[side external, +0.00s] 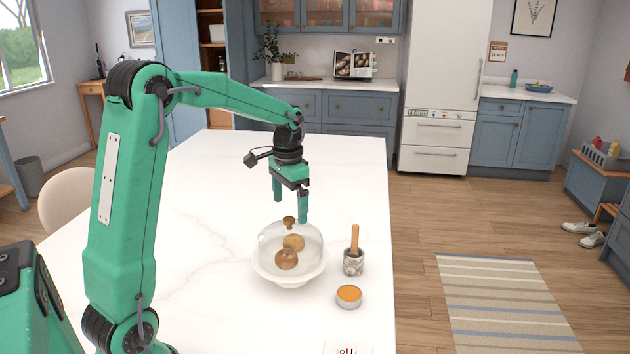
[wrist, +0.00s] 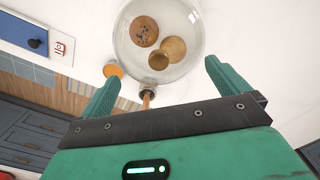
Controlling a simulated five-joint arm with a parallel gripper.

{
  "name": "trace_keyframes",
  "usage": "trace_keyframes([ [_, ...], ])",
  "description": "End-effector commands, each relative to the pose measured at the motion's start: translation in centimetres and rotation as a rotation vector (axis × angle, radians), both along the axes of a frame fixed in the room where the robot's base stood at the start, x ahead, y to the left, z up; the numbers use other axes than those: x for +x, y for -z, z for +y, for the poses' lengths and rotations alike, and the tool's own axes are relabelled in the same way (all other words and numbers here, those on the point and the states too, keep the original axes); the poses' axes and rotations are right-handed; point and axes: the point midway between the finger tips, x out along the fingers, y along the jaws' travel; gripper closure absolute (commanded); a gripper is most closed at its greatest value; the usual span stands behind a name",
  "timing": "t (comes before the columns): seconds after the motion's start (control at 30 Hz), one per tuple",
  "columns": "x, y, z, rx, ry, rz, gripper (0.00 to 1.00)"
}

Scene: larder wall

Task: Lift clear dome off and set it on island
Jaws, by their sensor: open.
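A clear dome (side external: 270,240) with a brown knob (side external: 289,222) sits over a white footed stand (side external: 291,277) on the white island (side external: 210,220). Round brown baked items (side external: 287,259) show through it. My gripper (side external: 289,204) is open and empty, its fingers above the dome near the knob. In the wrist view, the dome (wrist: 190,70) lies beyond the open fingers of my gripper (wrist: 160,88), and baked items (wrist: 144,31) show inside. In that view the knob is hard to tell from the baked items.
A stone mortar (side external: 353,264) with a wooden pestle (side external: 355,238) stands right of the stand. A small orange-filled dish (side external: 349,295) and a white card (side external: 347,347) lie nearer the front. The island is clear to the left and behind.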

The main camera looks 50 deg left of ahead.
Motion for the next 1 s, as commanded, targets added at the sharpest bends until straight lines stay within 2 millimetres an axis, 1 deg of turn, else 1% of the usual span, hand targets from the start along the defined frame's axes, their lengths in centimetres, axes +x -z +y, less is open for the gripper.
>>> trace_keyframes([
  [0.17, 0.0, 0.2, 0.0, 0.000, 0.000, 0.000, 0.00],
  [0.27, -0.1, 0.6, 0.0, 0.000, 0.000, 0.001, 0.00],
  [0.6, -0.4, 4.3, -0.1, -0.001, 0.000, 0.002, 0.00],
  [0.7, -0.4, 5.0, -0.1, -0.001, 0.000, 0.001, 0.00],
  [1.0, -0.4, 5.3, -0.1, 0.000, 0.000, -0.001, 0.00],
])
